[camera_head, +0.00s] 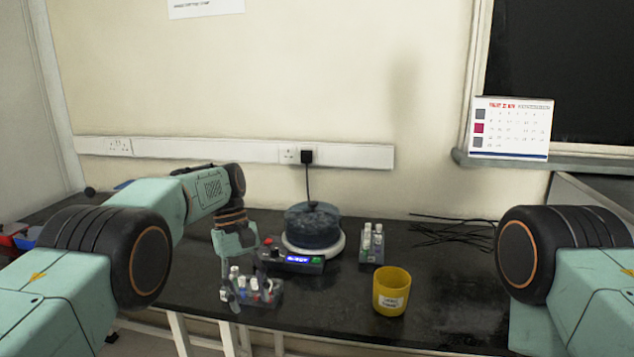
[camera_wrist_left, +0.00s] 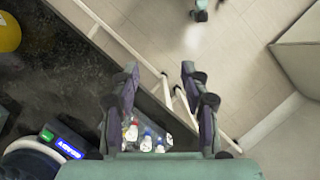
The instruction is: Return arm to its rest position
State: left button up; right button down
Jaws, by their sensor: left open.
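My left arm comes in from the left in the head view and bends down over the black bench. Its gripper (camera_head: 240,290) points down at the near left rack of vials (camera_head: 262,294). In the left wrist view the two fingers of my left gripper (camera_wrist_left: 160,80) stand wide apart with nothing held between them. The capped vials (camera_wrist_left: 148,138) show between the finger bases; I cannot tell whether a finger touches the rack. Of my right arm only the upper part shows at the right; its gripper is out of view.
A round dark-blue device (camera_head: 312,228) on a white base, with a lit display (camera_head: 297,259), stands behind the rack. A second vial rack (camera_head: 371,243) and a yellow cup (camera_head: 391,291) are to the right. Black cables (camera_head: 455,232) lie farther back. The front right bench is clear.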

pick_arm(q)
jog(key=s+a+f, duration=0.2)
jog(key=f, duration=0.5)
jog(key=s+a+f, duration=0.1)
jog(key=a+f, duration=0.1)
jog(key=f, duration=0.5)
jog(key=s+a+f+m+t+y, duration=0.2)
jog(key=s+a+f, duration=0.2)
jog(key=s+f, duration=0.8)
jog(key=s+a+r+m+t, duration=0.1)
jog(key=s+m, duration=0.1)
jog(key=s, duration=1.1)
jog(key=s+a+r+m, duration=0.1)
jog(key=s+m, duration=0.1)
jog(key=s, duration=1.2)
jog(key=shift+r+t, duration=0.3)
jog(key=shift+t, duration=0.1)
jog(key=shift+s, duration=0.15)
